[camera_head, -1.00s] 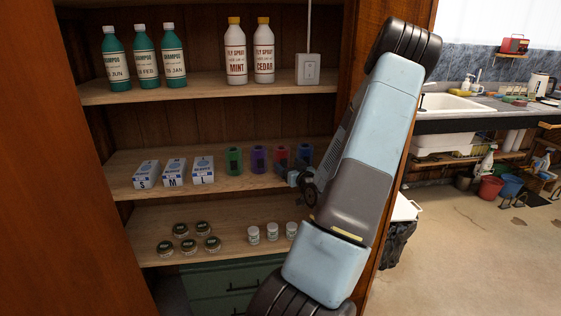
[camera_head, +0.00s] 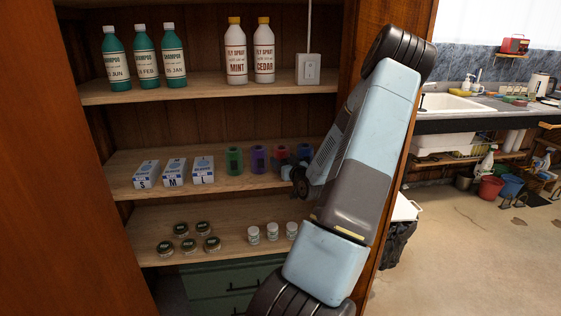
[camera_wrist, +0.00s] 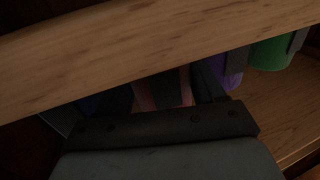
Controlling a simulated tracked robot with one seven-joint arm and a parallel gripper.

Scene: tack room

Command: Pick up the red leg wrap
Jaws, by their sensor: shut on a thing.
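The red leg wrap (camera_head: 281,153) stands on the middle shelf, between the purple wrap (camera_head: 258,158) and the blue wrap (camera_head: 304,152). My gripper (camera_wrist: 163,92) is at the wraps, with its jaws shut on the red wrap, which shows dim and reddish between the dark fingers in the wrist view (camera_wrist: 146,97). In the head view my wrist and arm stand in front of the right end of the shelf and hide the fingertips. I cannot tell whether the wrap is clear of the shelf.
A green wrap (camera_head: 234,160) and several white boxes (camera_head: 174,172) stand to the left. The upper shelf's edge (camera_wrist: 120,50) crosses the wrist view close above my gripper. Jars (camera_head: 272,231) stand on the shelf below. The cabinet side is right beside my arm.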

